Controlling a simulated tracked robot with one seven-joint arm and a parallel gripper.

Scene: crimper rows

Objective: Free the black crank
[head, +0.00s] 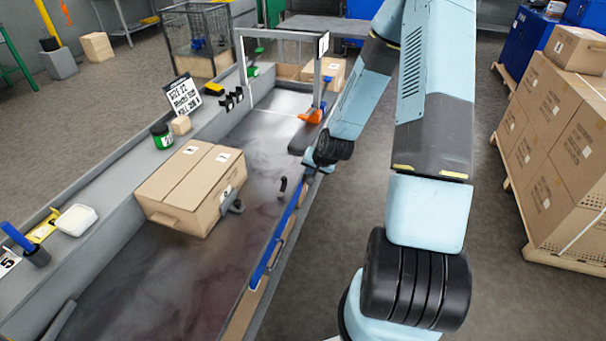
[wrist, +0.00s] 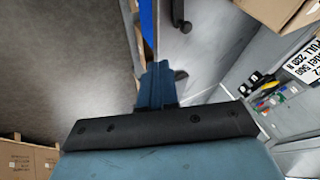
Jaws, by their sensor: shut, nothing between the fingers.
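A small black upright piece that looks like the black crank (head: 283,184) stands on the grey bench top near its right edge, right of a closed cardboard box (head: 192,187). The same dark piece shows at the top of the wrist view (wrist: 178,12), between the blue bar and the box. How it is held at its base is too small to tell. My gripper (head: 311,170) is over the bench's right edge, apart from the crank and beyond it in the head view. In the wrist view its blue fingers (wrist: 156,66) are together and empty.
A blue bar (head: 273,240) runs along the bench's right edge. A grey fitting (head: 232,204) touches the box's right side. A grey frame (head: 281,36) and orange clamp (head: 312,116) stand farther back. A lettered sign (head: 182,94) stands left. Stacked cartons (head: 545,125) are across the aisle.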

